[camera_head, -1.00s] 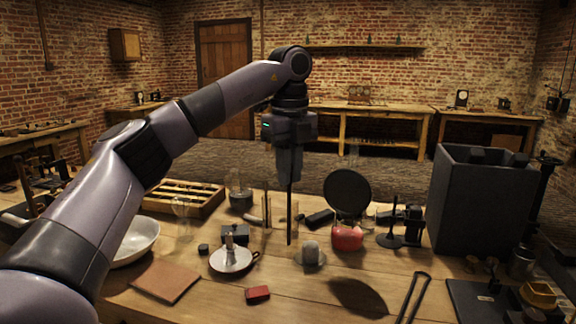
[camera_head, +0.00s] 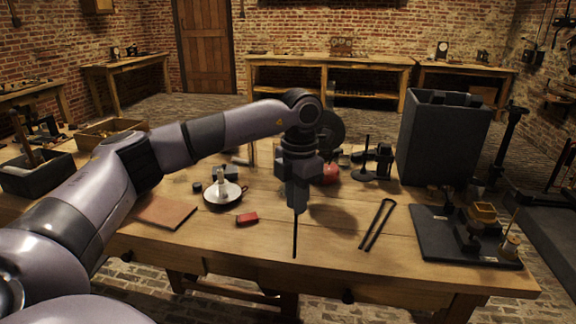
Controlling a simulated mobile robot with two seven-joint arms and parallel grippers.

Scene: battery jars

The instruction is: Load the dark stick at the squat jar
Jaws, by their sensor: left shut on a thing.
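My left gripper (camera_head: 297,203) is shut on the dark stick (camera_head: 295,240), a thin black rod. The stick hangs nearly upright below the fingers, over the front part of the wooden table. From this view I cannot tell whether its lower end touches the table. I cannot pick out the squat jar for certain; my arm and gripper cover part of the table's middle and back. My right gripper is not in view.
A candle holder (camera_head: 222,195), a red block (camera_head: 247,219) and a brown leather square (camera_head: 165,212) lie left of the stick. Black tongs (camera_head: 377,224) and a dark board with brass parts (camera_head: 440,240) lie right. A tall dark box (camera_head: 440,145) stands behind.

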